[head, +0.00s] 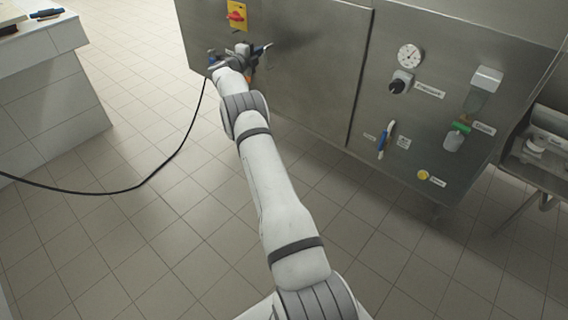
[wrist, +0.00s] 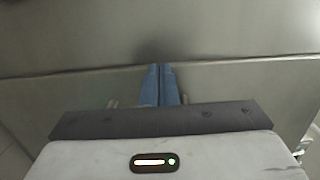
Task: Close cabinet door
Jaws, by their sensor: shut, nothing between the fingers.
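The cabinet is brushed grey steel. Its left door panel (head: 310,70) carries a red switch on a yellow plate (head: 237,15) near the top. A dark vertical seam parts this panel from the right panel; whether the door stands slightly ajar I cannot tell. My gripper (head: 250,55) is at the front of the left panel, just below the switch. In the wrist view its blue fingers (wrist: 160,68) are shut together with nothing between them. Their tips point at the steel surface (wrist: 230,35) and appear close to it; contact is unclear.
The right panel (head: 450,75) bears a gauge (head: 410,56), a black knob (head: 399,86), a blue-handled valve (head: 385,140) and a yellow button (head: 423,175). A white counter (head: 60,95) stands at left. A black cable (head: 110,191) crosses the tiled floor, which is otherwise clear.

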